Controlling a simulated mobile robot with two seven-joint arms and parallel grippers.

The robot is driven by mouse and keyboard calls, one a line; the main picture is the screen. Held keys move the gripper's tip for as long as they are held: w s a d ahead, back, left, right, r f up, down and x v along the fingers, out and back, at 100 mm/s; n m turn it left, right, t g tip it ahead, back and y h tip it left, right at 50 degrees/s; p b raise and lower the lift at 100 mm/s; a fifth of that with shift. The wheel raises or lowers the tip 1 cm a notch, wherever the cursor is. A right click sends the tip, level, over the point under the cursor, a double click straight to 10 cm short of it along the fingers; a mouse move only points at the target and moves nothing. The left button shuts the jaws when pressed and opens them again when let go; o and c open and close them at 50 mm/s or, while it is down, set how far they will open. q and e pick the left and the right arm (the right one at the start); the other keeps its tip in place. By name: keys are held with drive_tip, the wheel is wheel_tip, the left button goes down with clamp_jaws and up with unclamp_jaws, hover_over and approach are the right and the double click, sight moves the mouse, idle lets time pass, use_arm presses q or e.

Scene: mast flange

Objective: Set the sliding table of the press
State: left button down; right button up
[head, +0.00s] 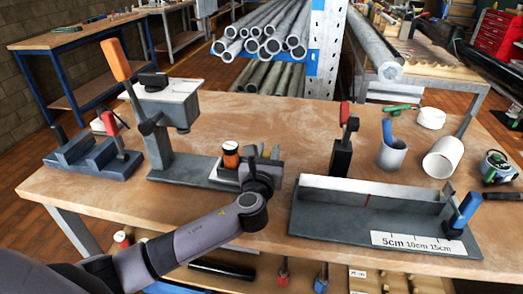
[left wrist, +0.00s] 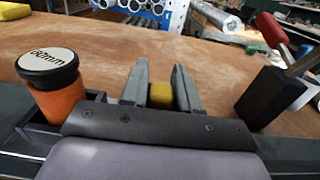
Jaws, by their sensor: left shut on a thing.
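The press (head: 165,110) stands at the left of the bench, with an orange-topped lever (head: 117,62) and a long dark base. Its pale sliding table (head: 223,174) sits low on the base, partly hidden behind my gripper. An orange cylinder (head: 231,156) with a black cap stands there; in the left wrist view the cylinder (left wrist: 63,100) carries a white label reading in mm. My left gripper (left wrist: 160,85) is at the right end of the base, its fingers shut on a small yellow block (left wrist: 161,95). What the block is fixed to is hidden. My right gripper is not seen.
To the right stands a grey fixture (head: 375,215) with a scale and a blue-handled clamp (head: 465,211). A red-handled clamp (head: 343,140) stands behind it. A dark clamp block (head: 95,155) is at the far left. Cups and a tape measure (head: 498,166) are at the right.

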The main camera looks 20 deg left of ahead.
use_arm(q)
drive_tip(key=shift+d, duration=0.3)
drive_tip(key=c, duration=0.9)
unclamp_jaws()
drive_tip(key=shift+d, duration=0.1)
drive_tip(key=shift+v, duration=3.55)
